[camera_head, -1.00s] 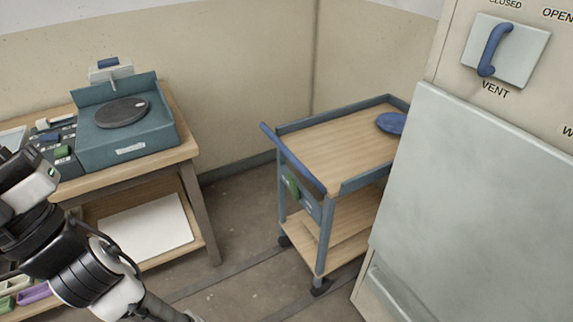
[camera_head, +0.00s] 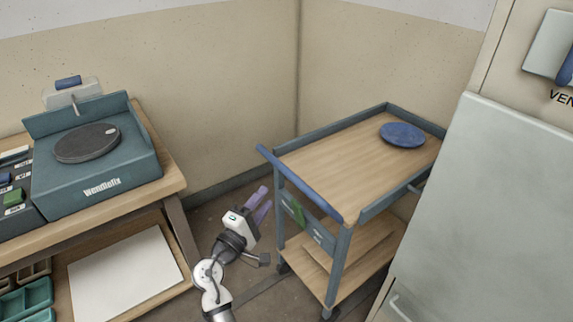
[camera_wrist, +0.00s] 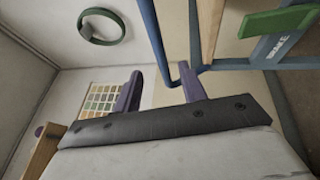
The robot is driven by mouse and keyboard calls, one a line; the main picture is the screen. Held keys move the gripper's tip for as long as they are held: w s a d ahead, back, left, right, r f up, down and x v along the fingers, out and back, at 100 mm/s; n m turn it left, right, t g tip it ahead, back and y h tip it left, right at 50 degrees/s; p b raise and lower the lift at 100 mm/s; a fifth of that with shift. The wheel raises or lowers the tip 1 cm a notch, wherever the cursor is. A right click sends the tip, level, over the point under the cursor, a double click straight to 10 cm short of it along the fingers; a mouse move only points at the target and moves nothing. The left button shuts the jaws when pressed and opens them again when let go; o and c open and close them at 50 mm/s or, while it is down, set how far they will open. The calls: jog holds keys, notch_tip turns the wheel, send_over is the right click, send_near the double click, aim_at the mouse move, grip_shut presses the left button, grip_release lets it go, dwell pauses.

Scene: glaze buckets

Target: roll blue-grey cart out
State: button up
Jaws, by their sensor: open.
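The blue-grey cart (camera_head: 365,208) stands in the corner, with wooden shelves and a blue push handle (camera_head: 300,185) along its left end. A green brake lever (camera_head: 298,212) sits on the end panel below the handle; it also shows in the wrist view (camera_wrist: 283,21), beside a "BRAKE" label. My gripper (camera_head: 263,204) is open and empty, just left of the cart's handle end, with purple fingers. In the wrist view, the blue handle (camera_wrist: 154,40) passes beyond my gripper (camera_wrist: 160,88), near the right finger. Contact cannot be told.
A blue disc (camera_head: 402,135) lies on the cart's top. A pale cabinet (camera_head: 470,200) stands close on the cart's right. A wooden bench (camera_head: 150,198) with a wheel unit (camera_head: 95,165) is at the left. Some bare floor lies between bench and cart.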

jog(key=p+x, duration=0.3)
jog(key=x, duration=1)
grip_shut()
